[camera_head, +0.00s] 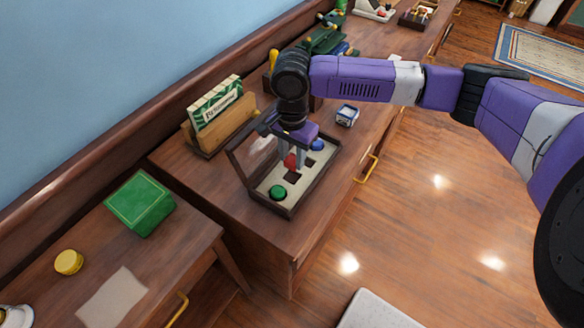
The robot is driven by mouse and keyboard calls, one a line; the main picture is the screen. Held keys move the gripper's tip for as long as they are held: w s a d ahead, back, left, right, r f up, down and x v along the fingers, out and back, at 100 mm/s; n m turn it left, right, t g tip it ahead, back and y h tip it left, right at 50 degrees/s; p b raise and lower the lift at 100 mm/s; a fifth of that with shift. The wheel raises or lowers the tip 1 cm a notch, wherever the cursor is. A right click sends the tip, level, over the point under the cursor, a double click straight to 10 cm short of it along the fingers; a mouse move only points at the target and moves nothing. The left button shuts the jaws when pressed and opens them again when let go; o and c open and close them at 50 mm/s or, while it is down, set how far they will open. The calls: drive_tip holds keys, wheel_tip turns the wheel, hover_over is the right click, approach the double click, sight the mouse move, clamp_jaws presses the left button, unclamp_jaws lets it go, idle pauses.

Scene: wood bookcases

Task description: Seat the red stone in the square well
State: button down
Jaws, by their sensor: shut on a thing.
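My gripper (297,160) points down over an open wooden case and is shut on the red stone (290,161). The red stone shows partly between and beside the fingers, just above the pale inner panel. The case (313,192) has a dark frame and a raised lid at its left. A dark well (292,177) shows in the panel just below the red stone. Its exact shape is too small to tell. A green stone (277,193) sits at the near end of the panel and a blue stone (317,144) at the far end.
A wooden stand with a green-and-white box (215,104) is left of the case. A small blue-and-white container (347,115) stands beyond it. A green box (140,203) and yellow disc (68,262) are on the lower left table. The near dresser top is clear.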

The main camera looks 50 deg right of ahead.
sight(292, 160)
drive_tip(key=shift+f, duration=2.7)
drive_tip(key=c, duration=1)
unclamp_jaws()
drive_tip(key=shift+f, duration=0.1)
drive_tip(key=shift+o, duration=0.2)
wheel_tip(292, 160, up, 12)
drive_tip(key=shift+r+b, duration=0.1)
drive_tip(key=shift+b, duration=0.2)
